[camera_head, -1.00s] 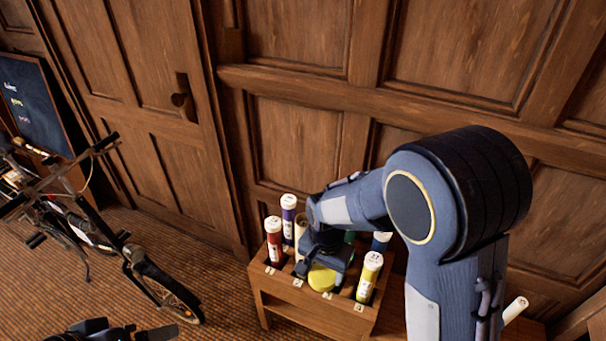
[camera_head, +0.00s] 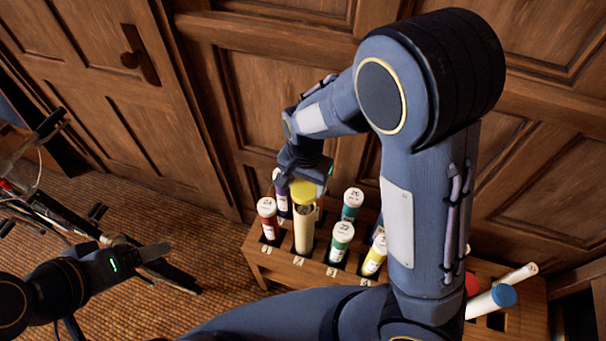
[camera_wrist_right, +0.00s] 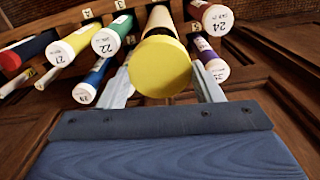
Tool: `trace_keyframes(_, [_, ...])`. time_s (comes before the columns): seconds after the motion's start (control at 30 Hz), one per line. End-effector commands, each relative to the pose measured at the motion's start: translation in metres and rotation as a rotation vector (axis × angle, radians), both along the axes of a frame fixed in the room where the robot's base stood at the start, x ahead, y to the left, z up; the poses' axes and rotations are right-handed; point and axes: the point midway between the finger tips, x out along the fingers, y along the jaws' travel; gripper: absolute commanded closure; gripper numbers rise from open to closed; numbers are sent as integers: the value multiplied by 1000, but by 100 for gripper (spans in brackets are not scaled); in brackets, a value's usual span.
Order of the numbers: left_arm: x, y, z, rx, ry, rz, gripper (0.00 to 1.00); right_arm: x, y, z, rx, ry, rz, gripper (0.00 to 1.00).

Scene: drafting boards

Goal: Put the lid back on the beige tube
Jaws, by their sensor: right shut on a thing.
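The beige tube (camera_head: 304,232) stands upright in a slot of the wooden rack, and its open top shows in the head view. The yellow lid (camera_head: 303,192) is just above that top, slightly tilted. My right gripper (camera_head: 304,178) is shut on the lid. In the right wrist view the lid (camera_wrist_right: 161,68) sits between the two fingers, with the beige tube (camera_wrist_right: 158,20) right behind it; whether they touch is hard to tell. My left gripper (camera_head: 150,252) is at the lower left, away from the rack; its finger gap is unclear.
The wooden rack (camera_head: 290,268) holds several capped tubes close around the beige one: a red tube (camera_head: 267,213), a green tube (camera_head: 341,240) and a yellow tube (camera_head: 374,258). A panelled wall stands behind. A bicycle (camera_head: 75,222) is at the left.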

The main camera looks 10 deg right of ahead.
Motion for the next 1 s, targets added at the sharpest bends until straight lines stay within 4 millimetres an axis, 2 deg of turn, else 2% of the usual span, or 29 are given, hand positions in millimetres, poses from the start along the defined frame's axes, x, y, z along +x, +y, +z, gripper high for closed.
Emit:
trace_keyframes(0.4, [0, 0, -41, 0, 0, 0, 19, 0, 0, -42, 1, -1, 0, 62])
trace_keyframes(0.7, [0, 0, -52, 0, 0, 0, 19, 0, 0, -59, 0, 0, 0, 62])
trace_keyframes(1.0, [0, 0, -52, 0, 0, 0, 19, 0, 0, -59, 0, 0, 0, 62])
